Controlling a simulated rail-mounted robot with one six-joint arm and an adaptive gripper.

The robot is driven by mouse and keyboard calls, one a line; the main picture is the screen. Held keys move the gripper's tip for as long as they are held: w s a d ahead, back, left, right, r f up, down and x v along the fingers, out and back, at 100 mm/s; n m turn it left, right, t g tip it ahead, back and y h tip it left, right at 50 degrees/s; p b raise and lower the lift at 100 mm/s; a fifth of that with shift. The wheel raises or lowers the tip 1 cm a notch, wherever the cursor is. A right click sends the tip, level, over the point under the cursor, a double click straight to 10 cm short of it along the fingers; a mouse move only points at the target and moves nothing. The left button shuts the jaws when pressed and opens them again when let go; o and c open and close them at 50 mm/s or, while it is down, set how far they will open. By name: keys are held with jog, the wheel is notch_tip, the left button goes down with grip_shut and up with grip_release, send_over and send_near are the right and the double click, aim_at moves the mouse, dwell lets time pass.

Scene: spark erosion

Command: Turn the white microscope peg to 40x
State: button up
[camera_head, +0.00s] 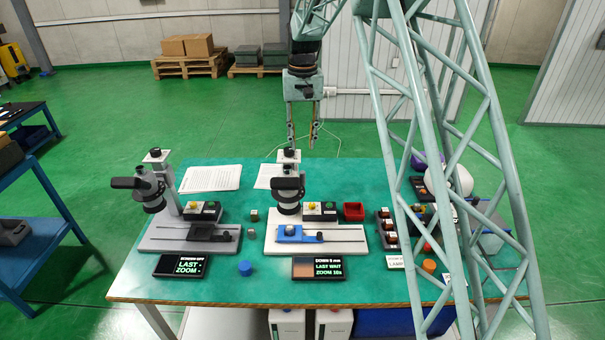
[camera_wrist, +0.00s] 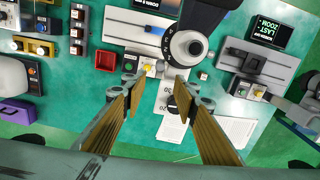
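The white microscope (camera_head: 287,190) stands on a pale base at the middle of the table. Its black peg (camera_head: 289,153) sits on a white top plate; the wrist view also shows the peg (camera_wrist: 172,106) beside small printed numbers, too small to read surely. The screen (camera_head: 319,268) in front of this microscope seems to read zoom 10x. My gripper (camera_head: 302,141) hangs above and behind the peg, pointing down. In the wrist view its two fingers (camera_wrist: 158,84) are apart, with nothing held, and the peg shows in the gap between them.
A dark grey microscope (camera_head: 150,190) stands left on its own base. A red box (camera_head: 354,211) and a blue cylinder (camera_head: 245,268) are nearby. White paper (camera_head: 210,178) lies behind. Several small devices crowd the right side, partly hidden by my lattice structure.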

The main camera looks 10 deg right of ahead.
aim_at(303, 173)
jog(key=shift+f, duration=0.1)
jog(key=shift+f+p, duration=0.5)
jog(key=shift+f, duration=6.3)
jog(key=shift+c, duration=0.4)
grip_shut()
